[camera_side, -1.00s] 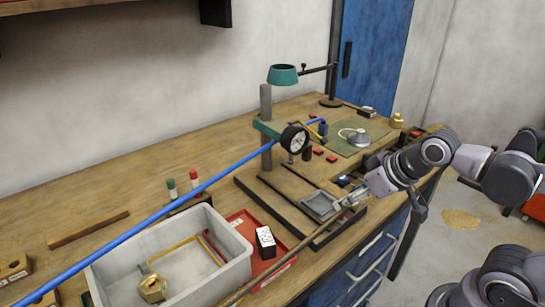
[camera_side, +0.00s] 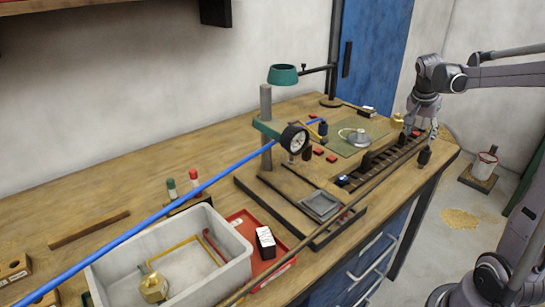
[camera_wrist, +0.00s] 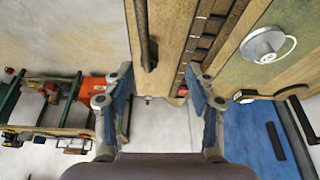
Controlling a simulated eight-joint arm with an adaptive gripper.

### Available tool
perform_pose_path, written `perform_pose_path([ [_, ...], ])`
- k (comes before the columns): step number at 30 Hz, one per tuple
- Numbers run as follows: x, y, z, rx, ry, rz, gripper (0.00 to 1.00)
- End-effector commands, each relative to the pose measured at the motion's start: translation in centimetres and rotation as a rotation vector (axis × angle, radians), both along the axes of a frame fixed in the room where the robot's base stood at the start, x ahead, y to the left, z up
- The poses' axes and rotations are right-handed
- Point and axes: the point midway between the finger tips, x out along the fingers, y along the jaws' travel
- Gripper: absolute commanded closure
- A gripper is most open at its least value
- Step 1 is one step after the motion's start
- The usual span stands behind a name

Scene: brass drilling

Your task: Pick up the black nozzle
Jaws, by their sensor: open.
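My gripper (camera_side: 424,128) is in the back right of the side view, above the far end of a dark slotted rack (camera_side: 398,157) along the bench's front edge. In the wrist view my gripper (camera_wrist: 158,78) has its two blue-grey fingers spread apart with nothing between them. I cannot surely make out the black nozzle. A small dark upright piece (camera_side: 424,157) stands at the bench's front edge just below my gripper; I cannot tell whether it is the nozzle. In the wrist view the slotted rack (camera_wrist: 196,45) runs beyond the fingers.
A drill stand with a green arm (camera_side: 266,128) and a round dial (camera_side: 295,139) stands mid-bench. A grey bin (camera_side: 180,240) and a red tray (camera_side: 272,272) are at the front. A long blue rod crosses the view.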

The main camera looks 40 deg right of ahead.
Motion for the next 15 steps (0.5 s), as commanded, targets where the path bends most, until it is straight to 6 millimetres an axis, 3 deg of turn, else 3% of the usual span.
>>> perform_pose_path([
  [3, -1.0, -2.6, -0.5, 0.001, 0.007, -0.101, 0.43],
  [8, -1.5, -3.8, -1.3, 0.002, 0.01, -0.145, 0.43],
  [15, -1.5, -5.1, -4.5, 0.001, 0.008, -0.142, 0.43],
])
